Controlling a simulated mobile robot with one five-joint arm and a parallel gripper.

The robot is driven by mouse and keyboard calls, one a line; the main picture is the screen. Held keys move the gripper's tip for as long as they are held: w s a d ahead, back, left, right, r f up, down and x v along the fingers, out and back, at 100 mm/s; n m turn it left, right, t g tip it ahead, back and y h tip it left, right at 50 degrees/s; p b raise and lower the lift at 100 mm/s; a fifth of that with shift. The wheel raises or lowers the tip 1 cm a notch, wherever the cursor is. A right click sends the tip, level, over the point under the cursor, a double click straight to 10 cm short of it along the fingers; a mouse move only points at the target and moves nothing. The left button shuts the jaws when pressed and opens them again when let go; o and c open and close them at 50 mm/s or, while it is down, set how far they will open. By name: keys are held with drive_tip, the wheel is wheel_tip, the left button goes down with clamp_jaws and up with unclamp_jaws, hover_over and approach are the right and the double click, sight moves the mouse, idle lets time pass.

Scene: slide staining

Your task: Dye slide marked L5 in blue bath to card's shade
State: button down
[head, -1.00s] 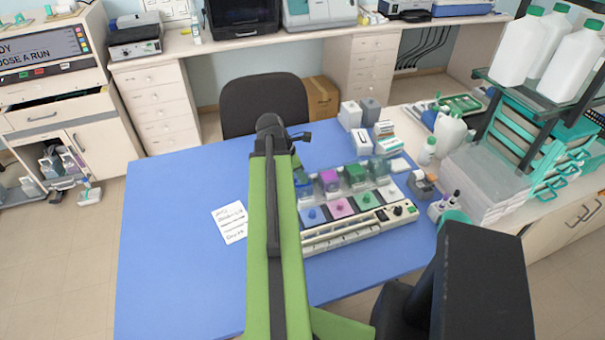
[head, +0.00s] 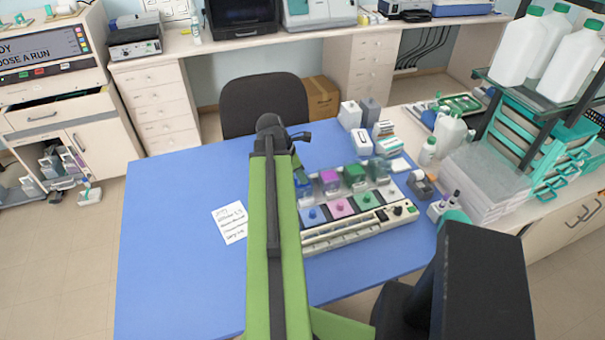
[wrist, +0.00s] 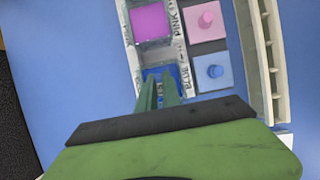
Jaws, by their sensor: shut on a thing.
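My gripper (wrist: 159,80) is shut on a thin slide in the wrist view; the slide itself can hardly be made out and its mark cannot be read. The fingertips point down at the blue bath (wrist: 176,75), labelled BLUE, and cover much of it. How deep the slide sits cannot be told. The blue bath's lid (wrist: 214,72) lies beside it, on the right. The white card (head: 231,222) lies on the blue table, left of my arm in the head view; its small writing is not legible.
A pink bath (wrist: 151,22) is beyond the blue one, with a pink lid (wrist: 207,20) beside it. The staining station (head: 350,232) has a green bath (head: 355,174) farther right. Small boxes (head: 362,140) stand behind. The left of the blue table (head: 170,250) is clear.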

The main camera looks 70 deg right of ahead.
drive_tip(key=shift+r, duration=0.1)
wheel_tip(320, 180, up, 10)
drive_tip(key=p, duration=1)
drive_tip(key=shift+f, duration=0.3)
